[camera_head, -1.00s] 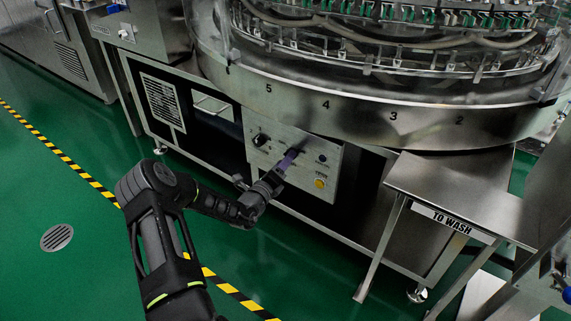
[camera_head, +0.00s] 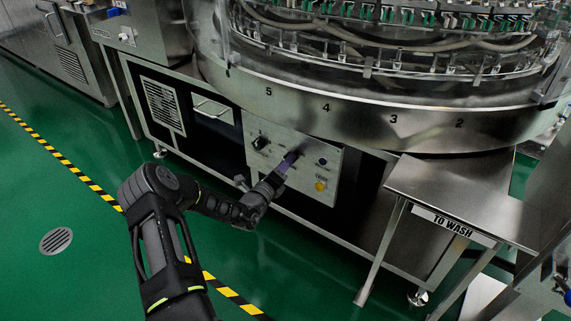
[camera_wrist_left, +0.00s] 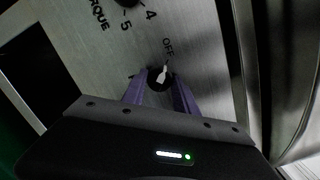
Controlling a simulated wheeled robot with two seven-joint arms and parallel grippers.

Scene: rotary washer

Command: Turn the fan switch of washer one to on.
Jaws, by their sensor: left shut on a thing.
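The control panel (camera_head: 312,180) of the washer is on the front below the round drum. My left gripper (camera_head: 290,159) reaches it from the front left, with purple fingers at the panel's upper middle. In the left wrist view, a black round switch (camera_wrist_left: 160,77) with a white pointer sits between the two fingers of the left gripper (camera_wrist_left: 160,92), which is shut on it. The pointer is turned toward the OFF label (camera_wrist_left: 168,47). The ON label cannot be seen. In the head view the fingers hide this switch. My right gripper is not in view.
Another black knob (camera_head: 260,142) is left of my fingers on the panel, and a yellow button (camera_head: 320,185) is at lower right. A steel table marked TO WASH (camera_head: 455,190) stands to the right. Green floor is free at the left.

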